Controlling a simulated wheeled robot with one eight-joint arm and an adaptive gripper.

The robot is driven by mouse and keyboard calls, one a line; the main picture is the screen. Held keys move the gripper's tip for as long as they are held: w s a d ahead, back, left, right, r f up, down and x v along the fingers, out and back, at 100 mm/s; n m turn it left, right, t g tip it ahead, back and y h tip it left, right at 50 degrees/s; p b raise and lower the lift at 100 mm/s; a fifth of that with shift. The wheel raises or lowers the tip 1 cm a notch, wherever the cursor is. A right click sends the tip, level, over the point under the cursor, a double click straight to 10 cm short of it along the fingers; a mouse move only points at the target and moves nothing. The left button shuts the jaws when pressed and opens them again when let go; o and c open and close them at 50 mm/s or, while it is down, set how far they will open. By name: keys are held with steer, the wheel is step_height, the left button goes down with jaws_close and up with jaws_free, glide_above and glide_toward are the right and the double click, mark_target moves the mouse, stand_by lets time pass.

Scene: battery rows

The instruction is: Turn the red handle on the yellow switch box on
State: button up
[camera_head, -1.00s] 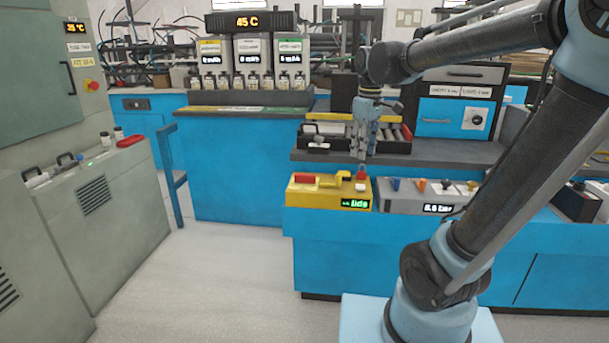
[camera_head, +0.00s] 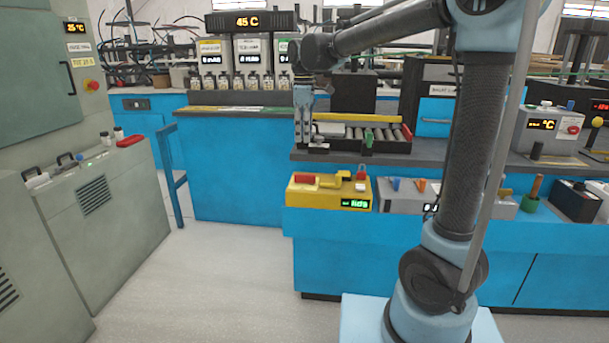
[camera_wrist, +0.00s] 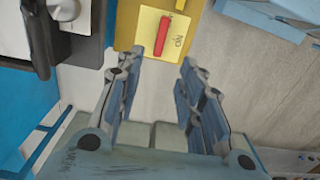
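The yellow switch box (camera_head: 328,198) stands on the near ledge of the blue bench, with a small green display on its front. The red handle (camera_head: 306,179) lies at the left of its top. In the wrist view the red handle (camera_wrist: 164,36) lies on a pale yellow plate with dark lettering, on the yellow box (camera_wrist: 148,31). My gripper (camera_head: 307,143) is above and behind the handle in the head view, apart from it. In the wrist view my gripper (camera_wrist: 163,57) has its two fingers spread, with nothing between them; the handle is beyond the fingertips.
A yellow lever (camera_head: 340,178) and a red knob (camera_head: 361,173) sit on the same box, right of the handle. A grey box with coloured levers (camera_head: 400,196) stands beside it. A dark tray with rollers (camera_head: 375,143) is behind. Floor left of the bench is clear.

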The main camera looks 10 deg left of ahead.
mark_target(305, 178)
step_height(305, 178, down, 15)
steer(key=shift+r, duration=0.1)
stand_by(0.4)
jaws_close()
